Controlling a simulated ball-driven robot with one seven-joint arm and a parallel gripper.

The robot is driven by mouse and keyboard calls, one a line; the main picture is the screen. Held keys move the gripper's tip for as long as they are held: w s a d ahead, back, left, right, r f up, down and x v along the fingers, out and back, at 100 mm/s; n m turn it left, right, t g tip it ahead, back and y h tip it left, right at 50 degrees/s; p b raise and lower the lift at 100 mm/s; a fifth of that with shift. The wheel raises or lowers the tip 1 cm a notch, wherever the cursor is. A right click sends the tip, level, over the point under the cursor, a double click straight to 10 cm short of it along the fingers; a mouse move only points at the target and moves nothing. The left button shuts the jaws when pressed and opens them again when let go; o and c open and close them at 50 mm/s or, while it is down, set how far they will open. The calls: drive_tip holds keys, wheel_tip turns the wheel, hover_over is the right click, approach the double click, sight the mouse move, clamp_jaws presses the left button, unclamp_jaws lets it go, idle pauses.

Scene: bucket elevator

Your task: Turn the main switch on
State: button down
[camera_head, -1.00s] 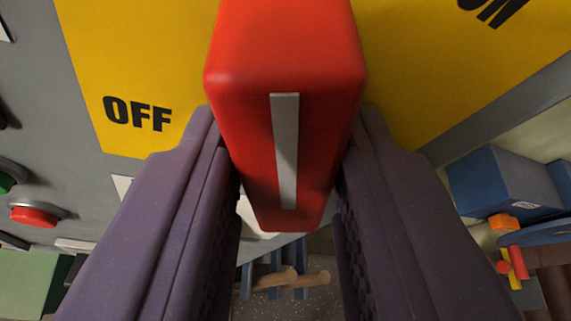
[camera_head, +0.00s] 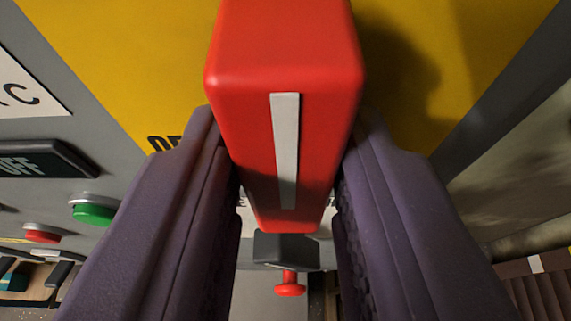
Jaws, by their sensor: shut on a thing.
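The main switch's red handle (camera_head: 240,150), with a pale grey stripe down its face, fills the upper middle of the view. It stands in front of a yellow plate (camera_head: 120,60). My gripper (camera_head: 288,190) is shut on the handle, one purple finger on each side. Part of a dark label (camera_head: 165,143) on the plate shows beside the left finger; the rest is hidden behind it. No ON lettering is in view.
A green button (camera_head: 93,213) and a red button (camera_head: 42,234) are on the grey panel at left, below a dark OFF plate (camera_head: 40,160). A small dark box with a red knob (camera_head: 289,288) shows below the handle.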

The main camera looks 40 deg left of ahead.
drive_tip(key=c, duration=0.9)
unclamp_jaws()
drive_tip(key=b+v, duration=0.1)
drive_tip(key=v, duration=0.6)
drive_tip(key=shift+s+d, duration=0.25)
